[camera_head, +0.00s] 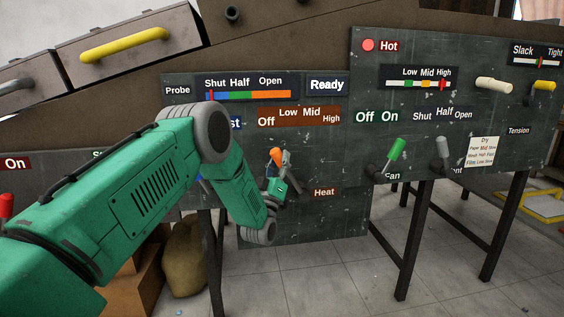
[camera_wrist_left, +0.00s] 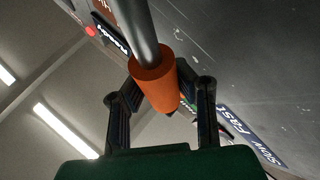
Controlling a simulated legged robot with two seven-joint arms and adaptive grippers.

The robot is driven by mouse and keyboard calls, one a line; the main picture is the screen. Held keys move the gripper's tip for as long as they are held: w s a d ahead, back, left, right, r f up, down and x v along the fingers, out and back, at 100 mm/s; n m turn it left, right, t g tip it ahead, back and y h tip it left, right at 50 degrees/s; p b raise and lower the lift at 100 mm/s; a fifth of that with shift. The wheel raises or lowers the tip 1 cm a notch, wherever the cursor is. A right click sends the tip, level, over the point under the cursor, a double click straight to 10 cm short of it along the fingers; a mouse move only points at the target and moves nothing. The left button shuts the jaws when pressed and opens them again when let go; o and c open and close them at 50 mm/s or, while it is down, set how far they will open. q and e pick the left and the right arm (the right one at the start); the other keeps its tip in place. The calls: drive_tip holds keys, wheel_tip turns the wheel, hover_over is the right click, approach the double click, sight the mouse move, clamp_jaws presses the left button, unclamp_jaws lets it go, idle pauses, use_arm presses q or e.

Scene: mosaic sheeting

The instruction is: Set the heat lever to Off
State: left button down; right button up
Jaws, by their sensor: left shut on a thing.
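The heat lever has an orange grip (camera_head: 275,156) and stands on the dark panel above the Heat label (camera_head: 324,192). Its tip shows below the Off and Low words of the brown scale plate (camera_head: 299,117). My left gripper (camera_head: 284,160) is at the lever, shut on the orange grip. In the left wrist view the orange grip (camera_wrist_left: 154,86) on its grey metal rod (camera_wrist_left: 136,28) lies between the two dark fingers of the gripper (camera_wrist_left: 158,76). The lever's base is hidden behind the gripper in the head view. My right gripper is not in view.
A green-gripped lever (camera_head: 396,150) and a grey lever (camera_head: 442,148) stand to the right. A cream knob (camera_head: 494,85) and a yellow knob (camera_head: 544,86) are farther right. A red knob (camera_head: 6,205) is at the left edge. My left arm hides part of the lower left panel.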

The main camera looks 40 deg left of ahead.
use_arm(q)
drive_tip(key=shift+s+f, duration=0.2)
drive_tip(key=shift+f, duration=0.2)
drive_tip(key=c, duration=1.2)
unclamp_jaws()
drive_tip(key=shift+s, duration=0.1)
drive_tip(key=shift+a+r, duration=0.1)
drive_tip(key=shift+r, duration=0.1)
drive_tip(key=shift+v, duration=6.05)
drive_tip(key=shift+f, duration=0.15)
